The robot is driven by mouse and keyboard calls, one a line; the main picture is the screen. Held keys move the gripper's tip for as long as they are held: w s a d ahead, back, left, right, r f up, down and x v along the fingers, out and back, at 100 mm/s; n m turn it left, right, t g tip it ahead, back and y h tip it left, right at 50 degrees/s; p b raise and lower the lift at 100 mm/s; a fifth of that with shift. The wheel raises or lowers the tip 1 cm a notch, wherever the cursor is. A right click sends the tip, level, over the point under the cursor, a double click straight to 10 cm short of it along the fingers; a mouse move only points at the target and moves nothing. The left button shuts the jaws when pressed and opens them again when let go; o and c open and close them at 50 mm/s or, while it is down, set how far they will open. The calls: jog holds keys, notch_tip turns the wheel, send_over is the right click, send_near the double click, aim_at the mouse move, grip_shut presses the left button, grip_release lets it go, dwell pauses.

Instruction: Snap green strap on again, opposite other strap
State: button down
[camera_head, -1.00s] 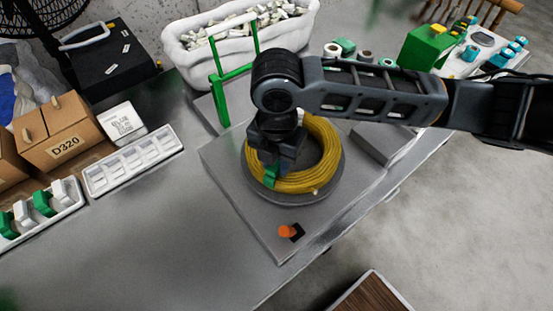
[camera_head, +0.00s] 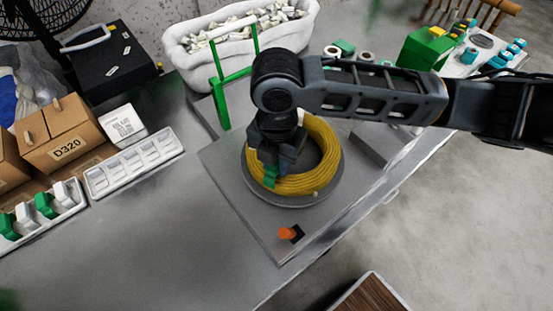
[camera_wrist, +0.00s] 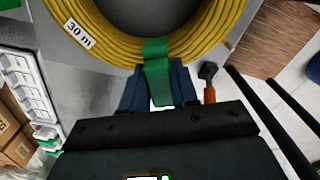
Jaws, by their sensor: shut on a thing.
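The cable coil is yellow (camera_head: 325,170) and lies flat on a round grey turntable (camera_head: 335,190). In the wrist view the coil (camera_wrist: 105,45) carries a white "30 m" label (camera_wrist: 77,33). A green strap (camera_head: 271,177) is at the coil's near left side. In the wrist view the strap (camera_wrist: 158,92) lies across the coil's cables, its lower end between my fingers. My gripper (camera_head: 272,160) is shut on the strap; its blue fingers (camera_wrist: 157,78) flank it. Whether the strap is closed around the coil, I cannot tell. No other strap shows on the coil; my arm hides its far side.
An orange lever (camera_head: 287,234) stands at the base plate's front corner. A green post frame (camera_head: 221,95) stands behind the coil, left of my arm. A tray (camera_head: 40,225) with green and white pieces and an empty slotted tray (camera_head: 134,162) lie left. Front left table is clear.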

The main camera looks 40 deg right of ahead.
jog(key=shift+f+b, duration=0.85)
jog(key=shift+f, duration=0.2)
dwell(0.4)
jog(key=shift+r+p, duration=0.55)
jog(key=shift+r, duration=0.05)
jog(key=shift+f+b, duration=0.35)
jog(key=shift+f, duration=0.05)
dwell(1.3)
jog(key=c, duration=0.6)
grip_release()
jog(key=shift+r+p, duration=2.75)
jog(key=shift+r, duration=0.8)
